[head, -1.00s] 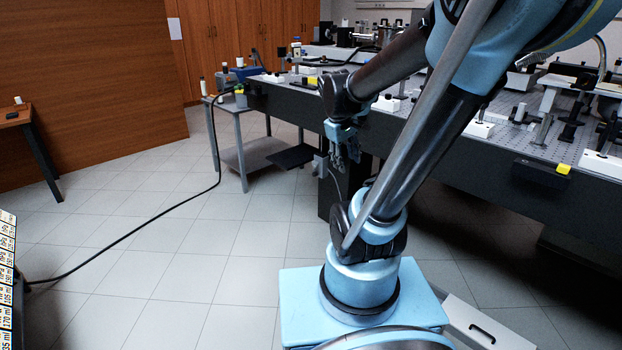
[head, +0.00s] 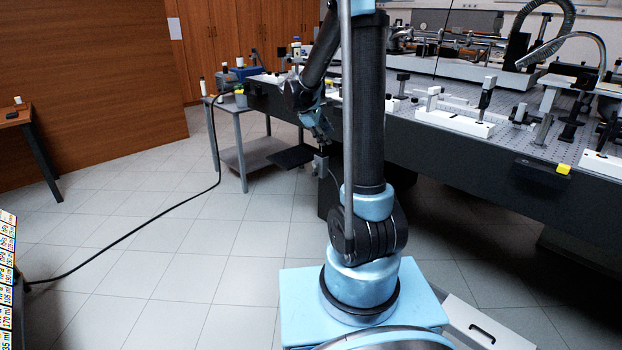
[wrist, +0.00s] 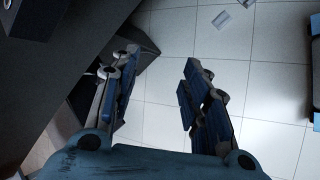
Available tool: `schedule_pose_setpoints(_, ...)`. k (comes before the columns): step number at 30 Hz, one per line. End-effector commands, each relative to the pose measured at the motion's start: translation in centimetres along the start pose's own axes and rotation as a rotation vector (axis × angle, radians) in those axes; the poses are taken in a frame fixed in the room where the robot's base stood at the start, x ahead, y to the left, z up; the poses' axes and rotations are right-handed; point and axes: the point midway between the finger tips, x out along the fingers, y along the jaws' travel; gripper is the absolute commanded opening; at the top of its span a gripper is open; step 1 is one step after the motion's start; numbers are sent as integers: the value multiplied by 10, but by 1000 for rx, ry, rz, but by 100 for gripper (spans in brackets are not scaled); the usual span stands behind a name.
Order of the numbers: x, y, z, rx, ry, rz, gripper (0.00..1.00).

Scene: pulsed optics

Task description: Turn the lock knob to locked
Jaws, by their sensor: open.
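I cannot make out a lock knob for certain in either view. A dark panel or table side (wrist: 55,80) fills the left of that view, close to the left finger.
A grey side table (head: 226,132) with a lower shelf stands left of the optical table. A black cable (head: 150,232) runs across the floor. A dark box with a yellow tab (head: 541,173) is on the table's front side.

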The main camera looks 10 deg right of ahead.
Motion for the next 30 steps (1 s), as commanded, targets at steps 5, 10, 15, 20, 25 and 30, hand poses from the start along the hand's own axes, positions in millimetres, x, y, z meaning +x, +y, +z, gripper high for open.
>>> schedule_pose_setpoints(5, 23, 24, -39, -121, -39, 48, 42)
schedule_pose_setpoints(10, 47, 40, -76, -235, -80, 91, 42)
schedule_pose_setpoints(15, 71, 51, -113, -349, -124, 132, 42)
schedule_pose_setpoints(20, 96, 57, -149, -453, -170, 168, 42)
schedule_pose_setpoints(25, 123, 58, -187, -563, -221, 204, 42)
schedule_pose_setpoints(30, 151, 53, -223, -671, -277, 238, 42)
